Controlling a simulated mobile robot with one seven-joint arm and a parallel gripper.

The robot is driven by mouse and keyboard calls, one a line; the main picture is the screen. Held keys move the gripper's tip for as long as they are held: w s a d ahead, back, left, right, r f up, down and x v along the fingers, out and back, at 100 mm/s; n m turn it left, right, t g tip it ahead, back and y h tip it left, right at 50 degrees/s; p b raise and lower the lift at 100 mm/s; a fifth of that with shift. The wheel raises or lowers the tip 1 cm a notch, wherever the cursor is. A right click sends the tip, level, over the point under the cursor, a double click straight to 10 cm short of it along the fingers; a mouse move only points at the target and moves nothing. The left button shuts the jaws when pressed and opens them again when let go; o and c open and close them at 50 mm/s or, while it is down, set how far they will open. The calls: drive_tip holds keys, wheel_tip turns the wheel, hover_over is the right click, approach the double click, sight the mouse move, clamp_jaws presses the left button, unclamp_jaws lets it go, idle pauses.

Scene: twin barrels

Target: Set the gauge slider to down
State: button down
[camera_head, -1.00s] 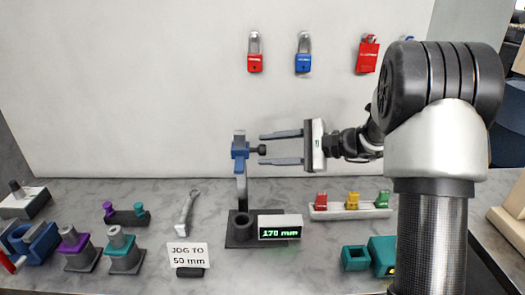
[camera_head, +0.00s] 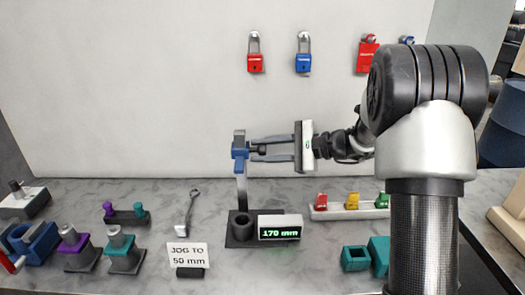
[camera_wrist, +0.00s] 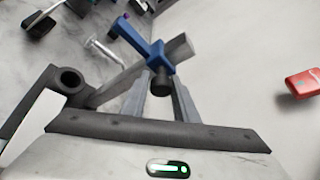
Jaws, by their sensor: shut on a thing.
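The gauge slider (camera_head: 239,150) is a blue carriage with a dark knob (camera_head: 262,150) on its right side. It sits near the top of an upright grey post (camera_head: 242,190) on a dark base. The display (camera_head: 280,233) at the base reads 170 mm in green. My gripper (camera_head: 259,150) comes in from the right, level with the slider, with its fingers shut on the knob. In the wrist view the blue slider (camera_wrist: 146,45) and its dark knob (camera_wrist: 161,82) show at the fingertips of my gripper (camera_wrist: 162,92).
A sign (camera_head: 188,255) reading "JOG TO 50 mm" stands in front. A wrench (camera_head: 187,212) lies left of the gauge. A rack (camera_head: 350,211) with coloured locks and teal boxes (camera_head: 357,258) stand to the right. Padlocks (camera_head: 304,55) hang on the wall above.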

wheel_tip(320, 180, down, 13)
drive_tip(key=b, duration=0.8)
drive_tip(key=c, duration=1.5)
unclamp_jaws()
drive_tip(key=shift+o, duration=0.2)
drive_tip(key=shift+r, duration=0.1)
drive_tip(key=p+v, duration=0.2)
drive_tip(key=v, duration=1.5)
drive_tip(key=shift+s+d, duration=0.1)
drive_tip(key=shift+d, duration=0.05)
